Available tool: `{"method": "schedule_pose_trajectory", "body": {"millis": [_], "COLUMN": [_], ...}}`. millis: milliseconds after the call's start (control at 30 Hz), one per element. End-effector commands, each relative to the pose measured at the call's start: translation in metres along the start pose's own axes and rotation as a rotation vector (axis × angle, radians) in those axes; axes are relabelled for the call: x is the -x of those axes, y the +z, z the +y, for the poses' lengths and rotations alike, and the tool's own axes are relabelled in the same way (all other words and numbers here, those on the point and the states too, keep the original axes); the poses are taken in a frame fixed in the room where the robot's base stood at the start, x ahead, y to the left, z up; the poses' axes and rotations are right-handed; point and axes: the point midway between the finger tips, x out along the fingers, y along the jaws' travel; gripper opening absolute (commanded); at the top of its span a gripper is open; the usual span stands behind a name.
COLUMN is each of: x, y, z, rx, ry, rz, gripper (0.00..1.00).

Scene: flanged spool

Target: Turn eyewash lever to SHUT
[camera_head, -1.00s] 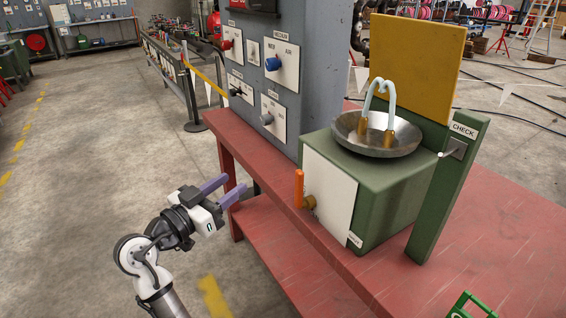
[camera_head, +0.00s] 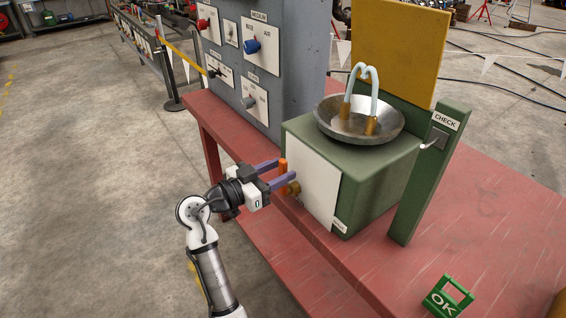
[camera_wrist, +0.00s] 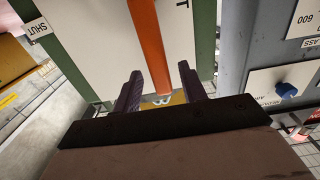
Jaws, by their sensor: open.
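The orange eyewash lever (camera_head: 283,165) stands upright on a brass valve (camera_head: 293,188) at the front of the green eyewash box (camera_head: 385,185). My gripper (camera_head: 286,168) is open, its purple fingers at the lever, one on each side. In the wrist view the orange lever (camera_wrist: 150,45) runs down between my open fingers (camera_wrist: 160,72); I cannot tell whether either touches it. A SHUT label (camera_wrist: 37,28) shows at the upper left there. It is the small label (camera_head: 340,226) low on the right of the box's white panel (camera_head: 310,180). My gripper partly hides the lever's lower end.
A metal bowl (camera_head: 335,125) with two pale spouts sits on the box. A green CHECK post (camera_head: 425,185) stands at its right. A grey panel with knobs (camera_head: 290,60) stands behind left. The red bench (camera_head: 480,235) has clear room at right, with a green OK tag (camera_head: 446,298).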

Motion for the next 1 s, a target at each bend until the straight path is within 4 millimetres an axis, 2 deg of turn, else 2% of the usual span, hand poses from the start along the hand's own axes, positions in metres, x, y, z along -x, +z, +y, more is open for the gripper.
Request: {"method": "schedule_pose_trajectory", "body": {"millis": [200, 467, 567, 800, 1000], "x": [-0.016, -0.017, -0.017, -0.017, -0.017], "y": [0.0, 0.001, 0.0, 0.0, 0.0], "z": [0.0, 0.0, 0.0, 0.0, 0.0], "rx": [-0.001, -0.001, -0.001, -0.001, -0.001], "ry": [0.0, -0.001, -0.001, -0.001, -0.001], "rz": [0.0, -0.001, -0.001, 0.0, 0.0], "gripper": [0.42, 0.42, 0.31, 0.0, 0.0]}}
